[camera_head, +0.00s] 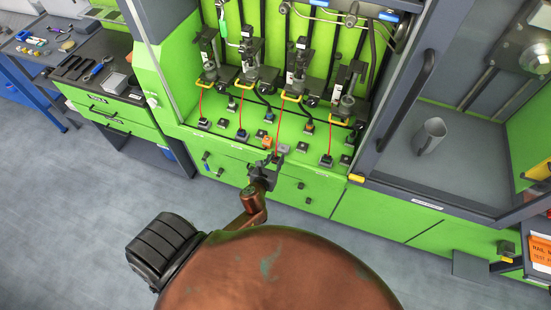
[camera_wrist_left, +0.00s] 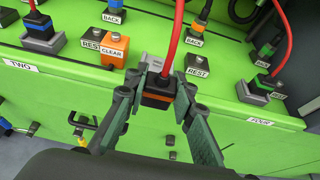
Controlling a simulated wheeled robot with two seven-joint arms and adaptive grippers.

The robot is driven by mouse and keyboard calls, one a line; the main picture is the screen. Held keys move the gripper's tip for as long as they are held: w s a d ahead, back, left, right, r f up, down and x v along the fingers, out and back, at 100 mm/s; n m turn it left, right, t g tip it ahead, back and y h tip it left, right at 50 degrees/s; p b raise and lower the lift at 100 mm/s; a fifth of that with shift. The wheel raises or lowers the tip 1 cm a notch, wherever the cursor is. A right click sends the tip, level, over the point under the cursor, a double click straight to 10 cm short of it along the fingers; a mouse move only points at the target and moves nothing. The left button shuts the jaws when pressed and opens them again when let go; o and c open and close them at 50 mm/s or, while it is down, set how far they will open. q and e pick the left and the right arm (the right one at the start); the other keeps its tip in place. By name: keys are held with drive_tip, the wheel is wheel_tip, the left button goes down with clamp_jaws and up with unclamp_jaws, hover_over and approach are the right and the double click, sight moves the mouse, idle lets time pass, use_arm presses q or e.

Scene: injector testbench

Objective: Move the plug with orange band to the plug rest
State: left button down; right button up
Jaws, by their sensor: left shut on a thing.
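My left gripper (camera_head: 268,164) is at the front edge of the green bench, and its fingers (camera_wrist_left: 162,84) show in the left wrist view. They are shut on a dark plug with an orange band (camera_wrist_left: 156,92), which has a red cable rising from its top. A light grey block (camera_wrist_left: 152,64) is just behind the plug, partly hidden by it and the left finger. A grey rest block labelled REST (camera_wrist_left: 198,66) is right of the plug. Another REST label (camera_wrist_left: 91,43) is on the left, beside the orange CLEAR block (camera_wrist_left: 114,50). My right gripper is not in view.
Other plugs stand close by, including one with a blue band (camera_wrist_left: 38,26) at left and one with a green band (camera_wrist_left: 262,82) at right. BACK blocks (camera_wrist_left: 190,38) are behind.

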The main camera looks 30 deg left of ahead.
sight(283, 147)
use_arm(q)
drive_tip(key=shift+w+a+f, duration=0.15)
drive_tip(key=shift+w, duration=0.05)
drive_tip(key=shift+w+a, duration=0.15)
drive_tip(key=shift+w, duration=0.3)
drive_tip(key=shift+w+a+f+b, duration=0.15)
drive_tip(key=shift+w+b, duration=0.3)
drive_tip(key=shift+w, duration=0.65)
drive_tip(key=shift+w+a+b, duration=0.3)
drive_tip(key=shift+w+b, duration=0.05)
drive_tip(key=shift+w, duration=0.6)
drive_tip(key=shift+w+a+b, duration=0.25)
drive_tip(key=shift+w+b, duration=0.05)
drive_tip(key=shift+w, duration=0.65)
drive_tip(key=shift+w+a+f+b, duration=0.15)
drive_tip(key=shift+w+b, duration=0.3)
drive_tip(key=shift+w, duration=0.6)
drive_tip(key=shift+w+a, duration=0.1)
drive_tip(key=shift+w, duration=0.05)
drive_tip(key=shift+f, duration=0.3)
drive_tip(key=shift+r, duration=0.15)
